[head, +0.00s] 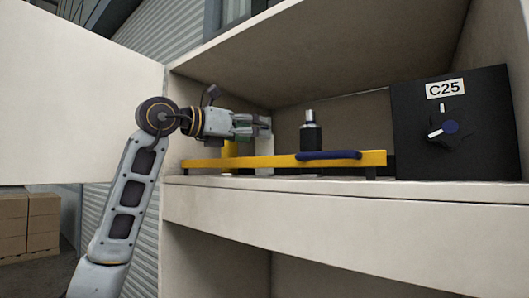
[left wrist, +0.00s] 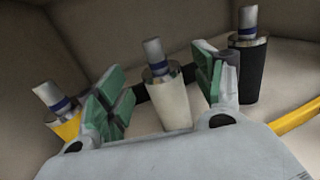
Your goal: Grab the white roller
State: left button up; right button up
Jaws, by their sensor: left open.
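The white roller (left wrist: 171,104) stands upright in the cabinet, with a metal top and a blue band on its pin in the left wrist view. In the head view its pale body (head: 264,146) shows behind my left gripper (head: 256,126) and partly behind the yellow bar. My left gripper is open and level. In the left wrist view its green-padded fingers (left wrist: 160,88) lie on either side of the white roller, with gaps to both. I cannot tell how far the roller reaches in between them. My right gripper is in neither view.
A yellow roller (left wrist: 66,128) stands left of the white one, a black roller (head: 311,138) right. A yellow bar (head: 225,162) with a blue handle (head: 328,155) runs along the shelf front. A black C25 box (head: 475,130) with a knob stands right. An open door (head: 75,95) is at left.

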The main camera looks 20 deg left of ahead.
pick_arm(q)
jog(key=p+x, duration=0.1)
jog(key=x, duration=0.1)
jog(key=shift+w+d+r, duration=0.15)
jog(key=shift+w+d, duration=0.05)
jog(key=shift+w, duration=0.05)
jog(key=shift+p+x, duration=0.3)
jog(key=shift+x, duration=0.5)
jog(key=shift+a, duration=0.1)
jog(key=shift+c, duration=0.4)
grip_shut()
